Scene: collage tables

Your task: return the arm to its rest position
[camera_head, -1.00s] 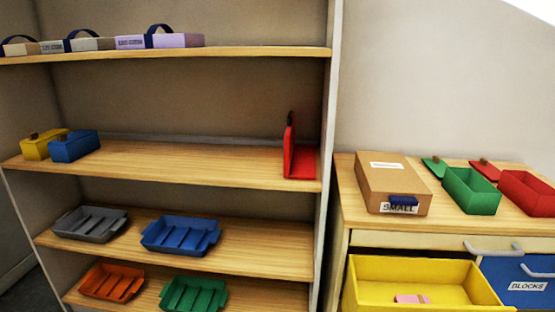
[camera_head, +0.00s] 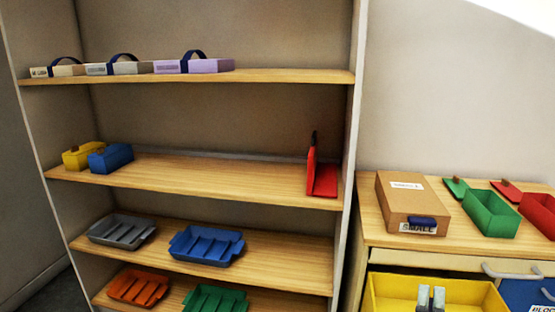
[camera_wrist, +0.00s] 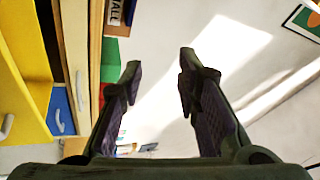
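In the wrist view my gripper (camera_wrist: 160,68) has its two dark fingers apart, with nothing between them. Past them are a bare pale wall and a bright patch of light. The rest of my arm is out of view there.
A cabinet (camera_head: 380,230) at the right carries a cardboard box (camera_head: 408,204) and a green box (camera_head: 490,213). A blue drawer (camera_wrist: 60,110) is close by at left in the wrist view. A tall shelf (camera_head: 225,178) holds trays and boxes.

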